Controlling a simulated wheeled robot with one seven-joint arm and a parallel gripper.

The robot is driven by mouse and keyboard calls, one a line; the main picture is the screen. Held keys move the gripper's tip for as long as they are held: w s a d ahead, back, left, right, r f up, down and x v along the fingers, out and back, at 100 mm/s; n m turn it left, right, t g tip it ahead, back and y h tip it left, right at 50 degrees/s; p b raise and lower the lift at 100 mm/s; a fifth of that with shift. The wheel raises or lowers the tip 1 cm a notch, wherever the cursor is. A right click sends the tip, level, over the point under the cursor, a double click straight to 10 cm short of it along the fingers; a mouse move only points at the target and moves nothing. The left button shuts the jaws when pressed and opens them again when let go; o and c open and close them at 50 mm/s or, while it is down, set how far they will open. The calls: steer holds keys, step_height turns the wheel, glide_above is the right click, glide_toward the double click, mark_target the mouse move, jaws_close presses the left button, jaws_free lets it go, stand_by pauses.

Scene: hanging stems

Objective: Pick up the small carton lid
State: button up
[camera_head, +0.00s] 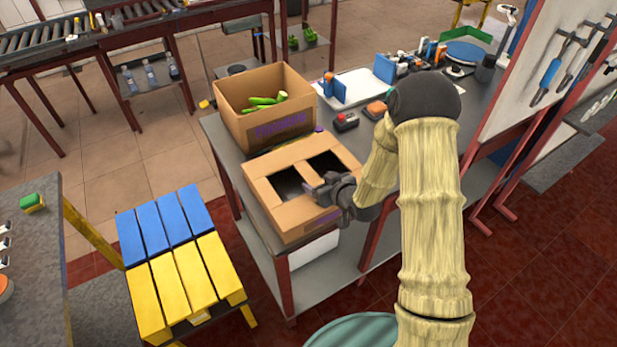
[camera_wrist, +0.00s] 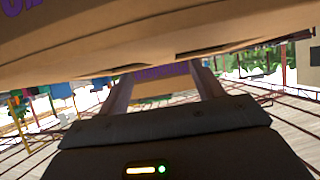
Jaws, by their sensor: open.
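The small carton lid (camera_head: 268,198) appears to be the brown cardboard top with two rectangular openings, on the front end of the grey workbench. Whether a separate carton is under it cannot be told. My gripper (camera_head: 322,190) is at its right side, over or close to the right opening; contact cannot be told. In the wrist view, the two fingers of my gripper (camera_wrist: 164,88) stand apart with nothing seen held between them. A cardboard face with purple print (camera_wrist: 150,35) fills the top of that view, very close to the fingers.
An open carton (camera_head: 265,128) holding green produce stands directly behind the lid. A red-and-black item (camera_head: 345,122), a white tray (camera_head: 362,88) and blue boxes lie further back on the bench.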

mark_target(309, 174)
steer(key=x, duration=0.1)
steer(key=p+x, duration=0.1)
steer(key=x, duration=0.1)
steer(key=p+x, duration=0.1)
steer(key=shift+w+a+r, duration=0.15)
steer(key=shift+w+a, duration=0.25)
steer(key=shift+w, duration=0.1)
steer(key=c, duration=1.3)
